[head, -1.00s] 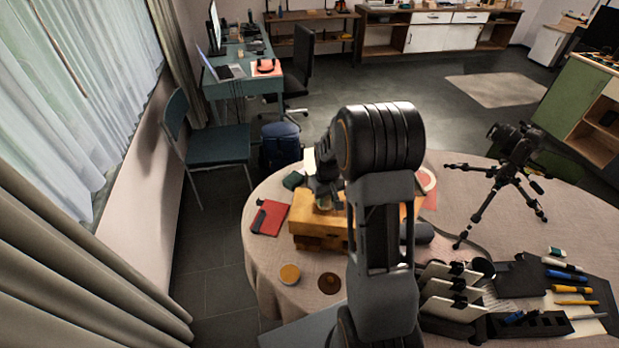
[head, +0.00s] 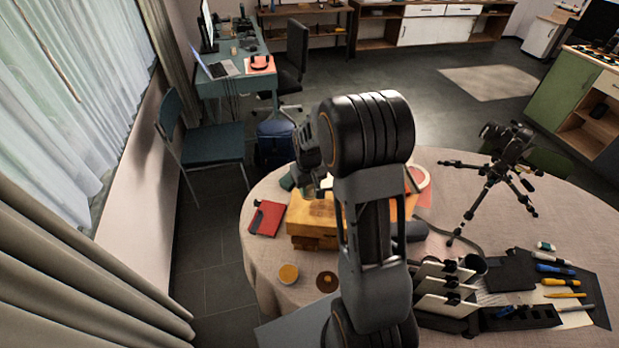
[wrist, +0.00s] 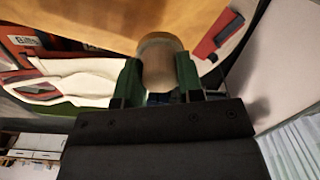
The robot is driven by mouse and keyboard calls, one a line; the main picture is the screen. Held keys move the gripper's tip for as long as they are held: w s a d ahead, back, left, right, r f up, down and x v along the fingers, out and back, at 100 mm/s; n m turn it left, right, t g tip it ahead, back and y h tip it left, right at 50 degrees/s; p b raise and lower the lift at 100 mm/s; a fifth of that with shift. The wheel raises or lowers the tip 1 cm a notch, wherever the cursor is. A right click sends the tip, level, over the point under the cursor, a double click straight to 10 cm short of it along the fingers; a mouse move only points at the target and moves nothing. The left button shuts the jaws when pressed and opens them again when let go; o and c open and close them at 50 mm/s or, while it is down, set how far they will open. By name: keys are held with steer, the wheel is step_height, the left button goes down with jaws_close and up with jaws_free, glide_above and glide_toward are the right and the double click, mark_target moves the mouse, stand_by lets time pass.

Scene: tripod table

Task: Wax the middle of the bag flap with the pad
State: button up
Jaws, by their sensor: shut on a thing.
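The tan leather bag (head: 310,216) lies on the round table, partly hidden by my arm. My gripper (head: 312,188) is over the far left part of its top in the head view. In the wrist view my gripper (wrist: 158,75) has its two green fingers shut on a rounded beige pad (wrist: 160,62). The bag's tan surface (wrist: 110,18) fills the top of that view, close to the pad's end. I cannot tell whether they touch.
A yellow round tin (head: 288,274) and a brown disc (head: 327,281) lie in front of the bag. A red notebook (head: 266,218) lies left. A camera tripod (head: 496,175) stands right, behind a black rack (head: 445,290) and pens (head: 560,282). The tablecloth between notebook and tin is bare.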

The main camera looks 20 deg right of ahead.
steer(key=shift+r+p, duration=0.65)
steer(key=shift+r, duration=0.7)
steer(key=shift+d, duration=0.1)
